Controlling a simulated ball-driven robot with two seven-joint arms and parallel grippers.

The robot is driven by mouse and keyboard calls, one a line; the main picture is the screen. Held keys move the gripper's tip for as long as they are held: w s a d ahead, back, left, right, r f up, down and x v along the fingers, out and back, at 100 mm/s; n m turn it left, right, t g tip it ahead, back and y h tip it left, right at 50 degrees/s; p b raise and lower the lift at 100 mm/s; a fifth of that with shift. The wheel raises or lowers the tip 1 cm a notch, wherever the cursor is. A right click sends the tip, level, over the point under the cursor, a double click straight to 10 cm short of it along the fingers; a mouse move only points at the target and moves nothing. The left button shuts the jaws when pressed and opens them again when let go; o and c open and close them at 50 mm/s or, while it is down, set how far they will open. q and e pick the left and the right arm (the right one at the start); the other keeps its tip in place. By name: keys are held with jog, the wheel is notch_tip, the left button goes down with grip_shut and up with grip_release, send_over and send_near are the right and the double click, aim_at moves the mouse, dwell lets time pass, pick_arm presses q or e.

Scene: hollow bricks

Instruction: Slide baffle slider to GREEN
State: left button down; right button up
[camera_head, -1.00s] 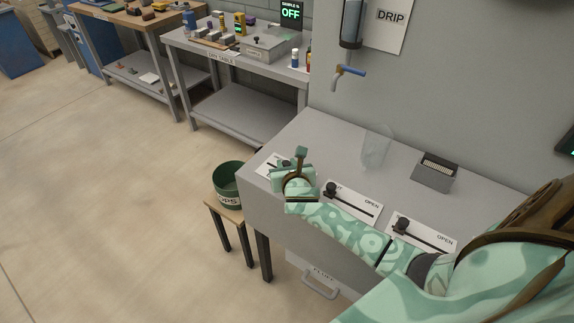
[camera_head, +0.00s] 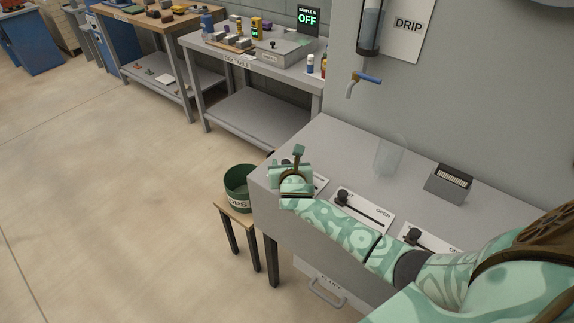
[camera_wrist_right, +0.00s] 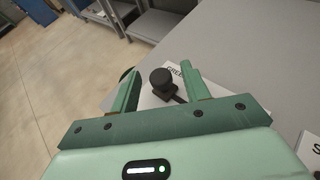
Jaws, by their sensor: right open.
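The baffle slider is a black knob (camera_wrist_right: 162,80) on a short dark stem, on a white plate (camera_wrist_right: 149,101) lettered "GREE…", seen in the right wrist view. In the head view my gripper and forearm cover most of this plate (camera_head: 320,184), at the left end of the grey bench (camera_head: 335,140). My right gripper (camera_head: 290,164) is open. In the wrist view its two fingers (camera_wrist_right: 158,73) stand on either side of the knob, with gaps visible; whether either touches it I cannot tell. My left gripper is not in view.
A green tub (camera_head: 238,188) sits on a stool left of the bench.

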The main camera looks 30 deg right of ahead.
jog(key=p+v, duration=0.4)
jog(key=v, duration=1.2)
jog(key=shift+a+p, duration=0.15)
jog(key=shift+p, duration=0.25)
